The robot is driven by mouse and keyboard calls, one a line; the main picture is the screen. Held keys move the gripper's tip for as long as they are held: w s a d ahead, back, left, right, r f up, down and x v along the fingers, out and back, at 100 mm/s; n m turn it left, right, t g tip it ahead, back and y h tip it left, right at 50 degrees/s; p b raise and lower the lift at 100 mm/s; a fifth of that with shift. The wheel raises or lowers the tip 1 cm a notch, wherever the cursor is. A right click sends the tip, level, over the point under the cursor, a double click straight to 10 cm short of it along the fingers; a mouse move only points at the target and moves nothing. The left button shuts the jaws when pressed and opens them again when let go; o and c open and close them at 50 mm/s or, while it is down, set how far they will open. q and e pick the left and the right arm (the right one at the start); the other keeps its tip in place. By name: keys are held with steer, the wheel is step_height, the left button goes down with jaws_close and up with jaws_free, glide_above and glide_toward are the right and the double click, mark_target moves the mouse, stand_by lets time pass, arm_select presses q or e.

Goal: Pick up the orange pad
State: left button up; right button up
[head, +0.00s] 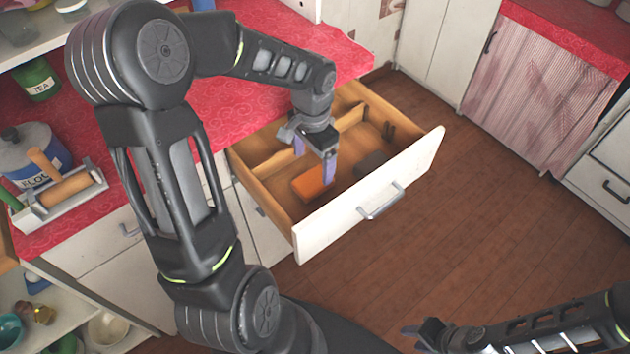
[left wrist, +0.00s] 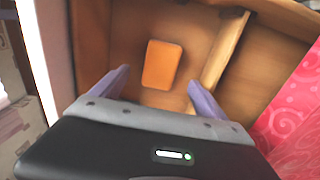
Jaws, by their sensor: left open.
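The orange pad (head: 312,183) lies flat on the floor of an open wooden drawer (head: 288,203), near the drawer's front panel. In the left wrist view the pad (left wrist: 162,64) shows whole, just beyond and between the two purple fingertips. My left gripper (head: 315,162) points down into the drawer, over the pad. In the left wrist view its fingers (left wrist: 158,84) are spread wide with nothing between them. My right gripper (head: 432,333) is low at the bottom of the head view, away from the drawer; its jaws are too small and dark to read.
Wooden dividers (left wrist: 224,50) split the drawer, and a dark grey object (head: 372,161) lies in it to the right of the pad. The white drawer front (head: 372,196) stands close to the gripper. A red counter (head: 245,110) lies behind. The wooden floor is clear.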

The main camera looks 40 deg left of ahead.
mark_target(313, 179)
arm_select(q)
steer(key=shift+f, duration=1.35)
steer(key=shift+w+f+p, duration=0.1)
steer(key=shift+f+p, duration=0.35)
steer(key=shift+f, duration=2.2)
steer(key=c, duration=1.4)
steer(key=shift+a+r, duration=0.1)
steer(key=shift+r, duration=0.05)
steer(key=shift+c, duration=0.2)
step_height(313, 179, up, 10)
steer(key=shift+f, duration=0.1)
